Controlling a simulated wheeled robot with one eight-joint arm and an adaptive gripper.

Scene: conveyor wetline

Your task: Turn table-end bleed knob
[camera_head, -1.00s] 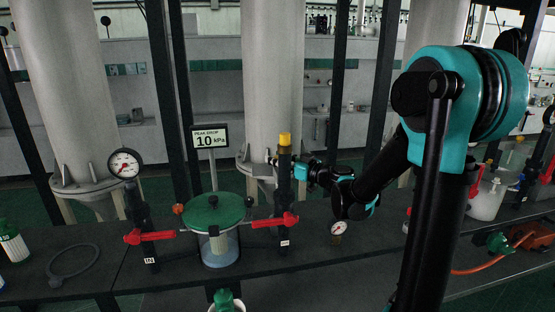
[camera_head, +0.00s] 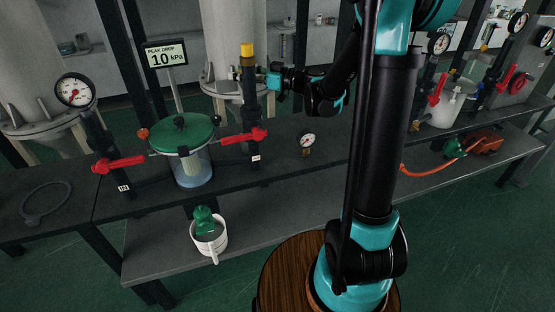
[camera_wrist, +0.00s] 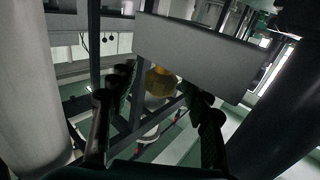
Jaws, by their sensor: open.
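A yellow knob (camera_head: 247,49) caps an upright dark pipe (camera_head: 249,95) on the bench; I take it for the bleed knob, though I read no label naming it. My gripper (camera_head: 262,76) is beside this pipe, just below the cap's level, pointing left. Its fingertips are partly hidden at the pipe in the head view. In the wrist view my gripper (camera_wrist: 158,80) is open, with a yellow part (camera_wrist: 160,82) showing between and beyond the fingers. I cannot tell whether a finger touches it.
A green-lidded vessel (camera_head: 183,135) stands between red-handled valves (camera_head: 120,163). A "PEAK DROP 10 kPa" display (camera_head: 165,54) rises behind it. A white mug (camera_head: 210,240) with a green bottle is on the lower shelf. A grey panel (camera_wrist: 195,52) crosses the wrist view.

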